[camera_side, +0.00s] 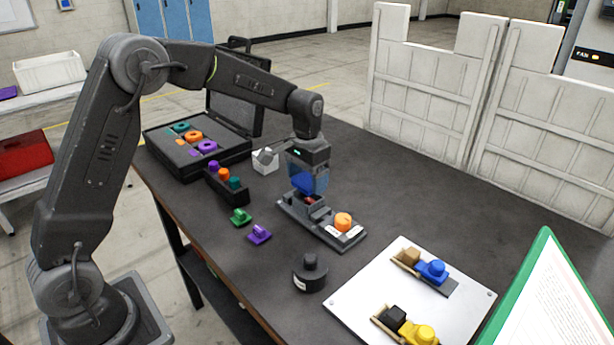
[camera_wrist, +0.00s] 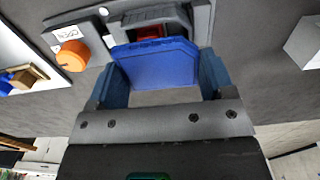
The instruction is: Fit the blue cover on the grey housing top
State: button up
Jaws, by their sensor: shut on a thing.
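My gripper (camera_side: 307,172) is shut on the blue cover (camera_side: 309,184), holding it above the grey fixture plate. In the wrist view the blue cover (camera_wrist: 155,64) sits between the two fingers (camera_wrist: 160,80) as a flat blue panel. The grey housing (camera_side: 316,209) stands on the plate just below the cover, with something red inside its open top. It also shows in the wrist view (camera_wrist: 178,20), partly hidden behind the cover. The cover appears apart from the housing, though the exact gap is hard to judge.
An orange knob (camera_side: 343,220) stands on the same grey plate (camera_side: 353,238). Green (camera_side: 240,216) and purple (camera_side: 260,234) parts, a black round weight (camera_side: 310,275), a white board (camera_side: 375,295) and a white box (camera_side: 265,162) lie around. An open black case (camera_side: 190,165) is at the back left.

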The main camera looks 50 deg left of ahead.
jog(key=shift+f, duration=1.35)
dwell(0.6)
jog(key=o, duration=0.9)
jog(key=shift+c, duration=0.5)
jog(key=shift+c, duration=0.4)
jog(key=shift+r, duration=4)
jog(key=shift+r, duration=0.1)
